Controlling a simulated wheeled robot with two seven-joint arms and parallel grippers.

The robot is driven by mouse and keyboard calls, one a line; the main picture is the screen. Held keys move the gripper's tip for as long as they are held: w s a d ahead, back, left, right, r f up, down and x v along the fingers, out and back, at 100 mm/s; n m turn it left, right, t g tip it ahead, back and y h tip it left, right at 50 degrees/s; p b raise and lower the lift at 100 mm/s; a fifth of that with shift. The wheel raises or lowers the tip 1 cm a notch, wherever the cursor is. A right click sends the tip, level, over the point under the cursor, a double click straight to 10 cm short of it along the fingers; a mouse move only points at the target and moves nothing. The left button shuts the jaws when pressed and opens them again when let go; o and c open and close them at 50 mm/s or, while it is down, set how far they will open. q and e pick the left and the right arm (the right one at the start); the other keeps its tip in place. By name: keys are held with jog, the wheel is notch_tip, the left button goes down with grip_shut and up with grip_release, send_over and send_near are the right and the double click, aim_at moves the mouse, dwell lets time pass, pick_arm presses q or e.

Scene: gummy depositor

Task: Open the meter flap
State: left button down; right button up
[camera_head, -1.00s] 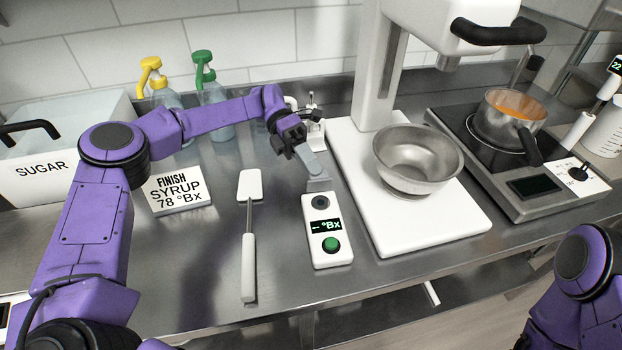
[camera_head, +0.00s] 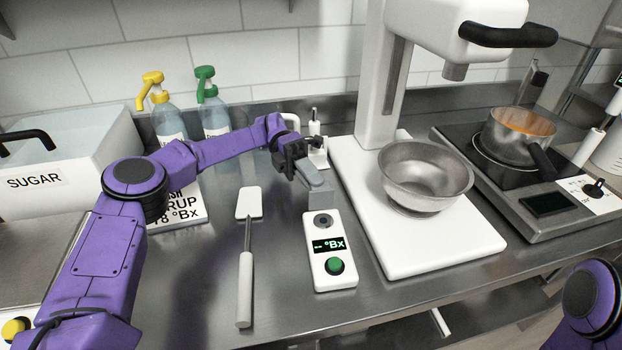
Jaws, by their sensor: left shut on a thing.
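The meter (camera_head: 335,267) is a white handheld-size box on the steel counter, with a display reading "-- °Bx", a green button and a dark round well (camera_head: 323,220) that is uncovered. A grey flap (camera_head: 314,179) stands raised and tilted at the meter's far end, clear of the well. My left gripper (camera_head: 297,165) is shut on the flap's upper end; its fingers partly hide that end. My right gripper is out of view; only part of my right arm shows at the lower right.
A spatula (camera_head: 245,285) lies left of the meter. A metal bowl (camera_head: 425,180) on a white stand (camera_head: 440,245) is close on the right. Pump bottles (camera_head: 212,115) and a sign (camera_head: 185,212) are behind left. A pot (camera_head: 517,145) sits on a cooker.

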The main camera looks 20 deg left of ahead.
pick_arm(q)
jog(key=c, duration=1.2)
grip_release()
jog(key=shift+o, duration=0.2)
jog(key=s+d+r+b, duration=0.2)
jog(key=s+r, duration=0.4)
jog(key=s+d+r+b, duration=0.2)
jog(key=s+r, duration=0.5)
jog(key=shift+s+d, duration=0.15)
jog(key=shift+d, duration=0.15)
